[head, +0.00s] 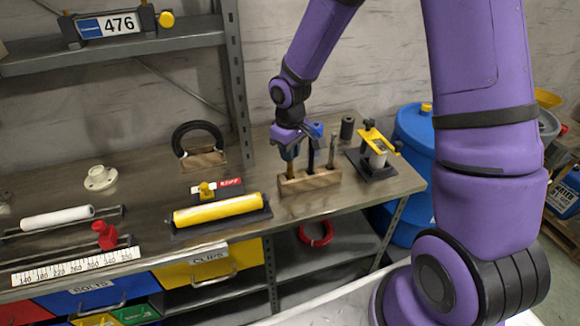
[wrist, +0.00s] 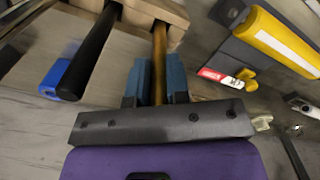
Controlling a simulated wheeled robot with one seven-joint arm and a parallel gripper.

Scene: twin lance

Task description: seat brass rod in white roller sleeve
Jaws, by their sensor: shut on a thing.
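The brass rod (wrist: 159,55) stands with its lower end in a wooden block (head: 311,181). My gripper (wrist: 155,85) is shut on the rod, with one blue finger on each side of it. In the head view my gripper (head: 290,149) is over the left end of the block, and only a short stretch of the rod shows below it. The white roller sleeve (head: 57,218) lies level on a dark rack at the left of the bench, far from my gripper. I cannot see into its bore.
A black rod (wrist: 91,52) stands beside the brass rod, and another rod (head: 331,150) is at the block's right end. A yellow roller (head: 219,212) lies between the block and the sleeve. A red knob (head: 104,235) and a white flange (head: 98,177) are near the sleeve.

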